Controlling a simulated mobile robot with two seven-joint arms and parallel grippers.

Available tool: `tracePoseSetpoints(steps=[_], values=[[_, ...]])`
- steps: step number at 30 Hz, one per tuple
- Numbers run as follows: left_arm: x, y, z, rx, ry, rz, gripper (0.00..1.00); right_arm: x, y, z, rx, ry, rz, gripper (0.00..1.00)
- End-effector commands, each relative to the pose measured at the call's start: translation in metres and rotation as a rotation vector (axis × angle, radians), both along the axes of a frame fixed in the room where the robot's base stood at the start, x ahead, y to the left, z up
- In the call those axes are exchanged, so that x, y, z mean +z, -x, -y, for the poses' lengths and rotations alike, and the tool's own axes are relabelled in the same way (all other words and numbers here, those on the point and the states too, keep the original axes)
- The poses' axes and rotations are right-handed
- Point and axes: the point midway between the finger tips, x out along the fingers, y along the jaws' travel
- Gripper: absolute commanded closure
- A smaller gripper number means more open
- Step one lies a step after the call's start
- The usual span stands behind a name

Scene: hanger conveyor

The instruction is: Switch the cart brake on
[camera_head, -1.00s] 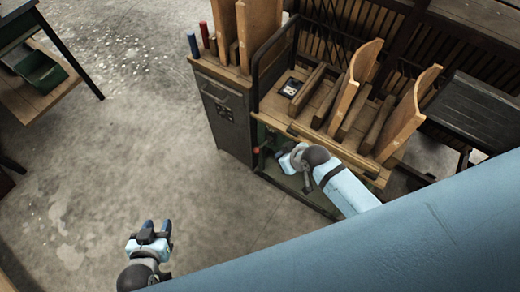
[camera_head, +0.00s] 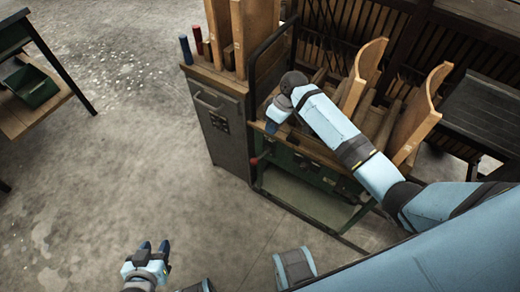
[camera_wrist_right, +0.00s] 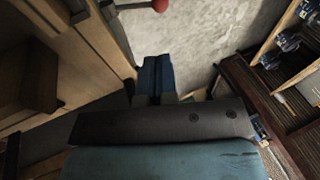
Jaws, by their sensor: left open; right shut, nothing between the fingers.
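The cart (camera_head: 305,200) has a dark frame, a wooden top deck and a pale lower shelf. A red ball knob (camera_head: 254,161) is at its near left corner in the head view; it also shows at the top edge of the right wrist view (camera_wrist_right: 160,5). My right gripper (camera_head: 270,126) is shut and empty, above and right of the knob in the head view. Its blue fingers (camera_wrist_right: 155,66) lie below the knob in the wrist view, with a visible gap. My left gripper (camera_head: 153,247) is open and empty over the floor. The knob's lever is hardly visible.
Curved wooden panels (camera_head: 420,113) stand on the cart. A grey cabinet (camera_head: 222,122) with red and blue cylinders on top stands against its left side. A table with a green bin (camera_head: 32,84) is at far left. The floor between is clear.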

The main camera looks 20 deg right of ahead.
Motion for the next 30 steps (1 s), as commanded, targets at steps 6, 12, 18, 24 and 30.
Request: tracePoseSetpoints(steps=[6,12,18,24,30], values=[[-0.005,0.0,-0.001,0.001,-0.001,-0.004,0.57,-0.026,0.002,-0.011,0.001,0.0,-0.003,1.0],[-0.011,0.001,-0.001,0.002,0.002,-0.01,0.57,-0.067,0.004,-0.027,0.0,-0.001,-0.004,1.0],[-0.014,0.001,-0.001,0.003,0.004,-0.017,0.57,-0.103,0.005,-0.04,0.0,0.0,-0.002,1.0],[-0.016,0.0,0.0,0.004,0.007,-0.019,0.57,-0.124,0.006,-0.049,-0.001,-0.001,-0.001,1.0],[-0.015,-0.001,0.001,0.006,0.012,-0.016,0.57,-0.13,0.006,-0.051,-0.001,0.002,0.001,1.0]])
